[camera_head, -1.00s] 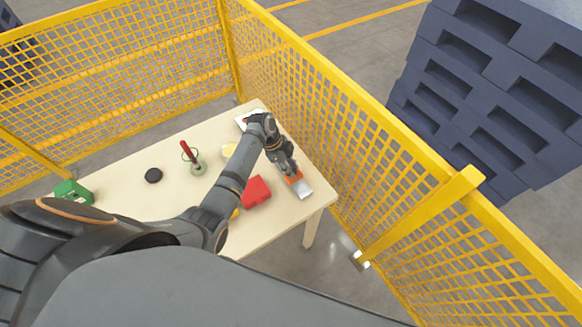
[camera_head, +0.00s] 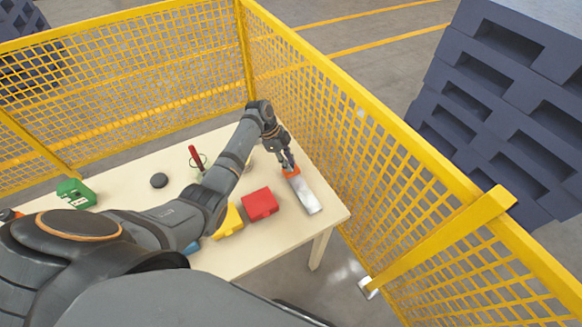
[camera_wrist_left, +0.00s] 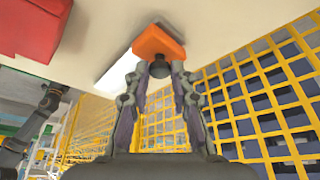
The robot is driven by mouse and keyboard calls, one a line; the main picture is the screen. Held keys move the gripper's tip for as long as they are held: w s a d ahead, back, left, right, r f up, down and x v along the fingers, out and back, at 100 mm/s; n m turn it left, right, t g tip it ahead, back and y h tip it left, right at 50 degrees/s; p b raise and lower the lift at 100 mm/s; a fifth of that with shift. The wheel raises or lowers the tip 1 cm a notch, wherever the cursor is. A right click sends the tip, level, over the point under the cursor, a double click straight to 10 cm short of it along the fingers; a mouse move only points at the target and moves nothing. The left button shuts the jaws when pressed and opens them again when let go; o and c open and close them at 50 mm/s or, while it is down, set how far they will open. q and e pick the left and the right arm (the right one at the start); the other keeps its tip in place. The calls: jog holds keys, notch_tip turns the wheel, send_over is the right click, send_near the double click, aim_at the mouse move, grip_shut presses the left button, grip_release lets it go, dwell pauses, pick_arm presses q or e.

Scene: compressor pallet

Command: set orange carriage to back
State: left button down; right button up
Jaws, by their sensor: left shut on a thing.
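The orange carriage (camera_head: 291,173) sits on a pale metal rail (camera_head: 308,196) on the right side of the table. My left gripper (camera_head: 289,165) reaches over the table from the left and is shut on the carriage's dark knob. In the left wrist view the orange carriage (camera_wrist_left: 158,42) is close up, with the knob (camera_wrist_left: 160,69) between the fingertips of my left gripper (camera_wrist_left: 161,72). A long bare stretch of rail shows on the near side of the carriage. The rail's far end is hidden by my arm and gripper. My right gripper is not in view.
The table (camera_head: 275,239) also holds a red block (camera_head: 260,204), a yellow block (camera_head: 229,222), a black disc (camera_head: 159,181), a red-handled item (camera_head: 195,157) and a green part (camera_head: 76,193). Yellow mesh fencing (camera_head: 340,120) stands close beyond the table's right edge.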

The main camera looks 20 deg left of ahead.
pick_arm(q)
jog(key=c, duration=1.1)
grip_release()
jog(key=shift+w+a, duration=0.15)
jog(key=shift+a, duration=0.05)
jog(key=v, duration=1.2)
jog(key=shift+d, duration=0.1)
